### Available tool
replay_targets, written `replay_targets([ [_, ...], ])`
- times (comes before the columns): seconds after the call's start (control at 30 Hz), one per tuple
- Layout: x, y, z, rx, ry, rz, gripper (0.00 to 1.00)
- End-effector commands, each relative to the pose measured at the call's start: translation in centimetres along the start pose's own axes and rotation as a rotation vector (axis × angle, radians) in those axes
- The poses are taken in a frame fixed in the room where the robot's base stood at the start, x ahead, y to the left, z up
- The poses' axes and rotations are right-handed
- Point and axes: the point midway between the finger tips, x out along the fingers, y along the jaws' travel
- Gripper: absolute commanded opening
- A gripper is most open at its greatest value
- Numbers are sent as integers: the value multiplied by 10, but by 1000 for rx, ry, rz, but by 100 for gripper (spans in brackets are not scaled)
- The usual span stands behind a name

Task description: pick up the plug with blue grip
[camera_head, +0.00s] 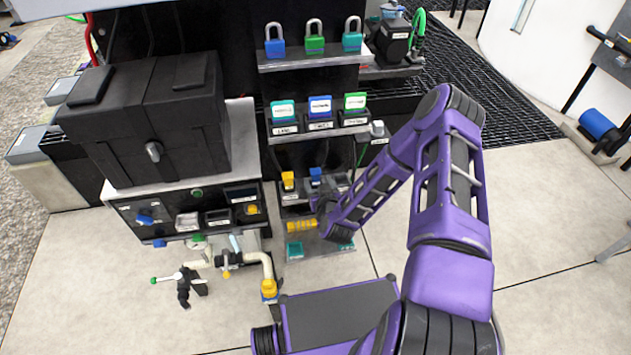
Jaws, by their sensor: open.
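A small item with a blue grip (316,175), most likely the plug, stands on a narrow dark shelf (293,198) low on the rack, right of a yellow-gripped one (288,180). My gripper (318,194) is just below and in front of the blue grip, reached in from the right. Its jaws are open, but the fingers are small and dark against the rack. I cannot tell whether they touch the plug. The lower part of the plug is hidden behind my gripper.
Above are shelves with labelled blocks (320,107) and padlocks (314,42). A yellow ribbed piece (300,226) lies below, near my wrist. A black case (150,120) and a pipe manifold (225,255) are left.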

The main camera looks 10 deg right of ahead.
Motion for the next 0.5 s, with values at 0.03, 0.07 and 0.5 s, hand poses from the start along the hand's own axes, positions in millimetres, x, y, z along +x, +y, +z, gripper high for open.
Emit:
replay_targets([
  [0.03,7,1,-2,2,2,2,68],
  [0.07,11,1,-4,2,3,3,68],
  [0.5,46,1,-6,-1,0,0,68],
])
